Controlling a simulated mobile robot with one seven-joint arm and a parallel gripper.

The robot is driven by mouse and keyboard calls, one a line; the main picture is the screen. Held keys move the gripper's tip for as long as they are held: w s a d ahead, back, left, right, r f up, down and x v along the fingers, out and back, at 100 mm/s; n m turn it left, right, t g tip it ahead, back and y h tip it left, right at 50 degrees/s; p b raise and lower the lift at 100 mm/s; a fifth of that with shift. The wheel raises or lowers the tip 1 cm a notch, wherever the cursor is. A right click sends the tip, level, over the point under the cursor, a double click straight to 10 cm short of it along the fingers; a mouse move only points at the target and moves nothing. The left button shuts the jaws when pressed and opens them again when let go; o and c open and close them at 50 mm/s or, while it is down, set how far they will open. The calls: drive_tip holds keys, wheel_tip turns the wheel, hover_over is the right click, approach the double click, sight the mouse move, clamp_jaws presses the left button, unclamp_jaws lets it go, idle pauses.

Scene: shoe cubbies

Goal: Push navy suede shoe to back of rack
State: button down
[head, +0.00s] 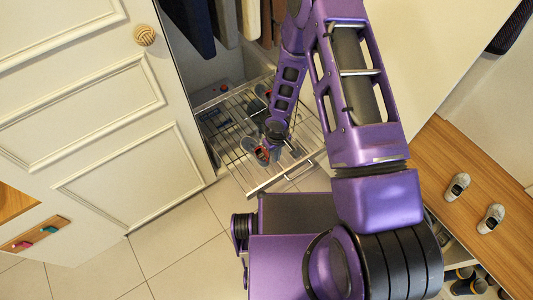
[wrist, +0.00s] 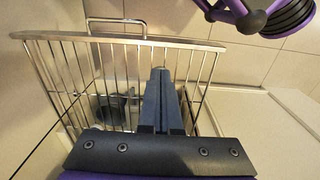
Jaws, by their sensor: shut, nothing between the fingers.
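A pulled-out wire rack (head: 232,126) holds a few shoes under my arm. A grey-blue shoe with a dark and red opening (head: 262,153) lies near its front, close to my gripper. A darker shoe (head: 262,90) sits farther back, partly behind my arm. I cannot tell which is the navy suede shoe. In the wrist view, greyish-blue shoes (wrist: 115,107) show dimly behind the rack wires, left of my gripper (wrist: 160,72). My gripper's fingers are together with nothing between them, pointing toward the front rail. Contact with a shoe cannot be made out.
The rack's front handle (head: 300,170) faces the tiled floor. A white panelled door (head: 105,110) stands open at left, and clothes (head: 190,25) hang above the rack. A wooden bench (head: 470,225) with a pair of light shoes is at right, with more shoes below it.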

sight(275, 177)
drive_tip(key=f, duration=0.3)
drive_tip(key=f+b, duration=0.1)
drive_tip(key=f, duration=0.3)
drive_tip(key=s+f+b, duration=0.1)
drive_tip(key=f, duration=0.3)
drive_tip(key=shift+w+a+r, duration=0.25)
drive_tip(key=shift+w, duration=0.15)
drive_tip(key=shift+w+a+p, duration=0.15)
drive_tip(key=shift+w+a, duration=0.3)
drive_tip(key=shift+w, duration=0.2)
drive_tip(key=shift+w+a+p, duration=0.15)
drive_tip(key=shift+w+a, duration=0.25)
drive_tip(key=shift+w, duration=0.25)
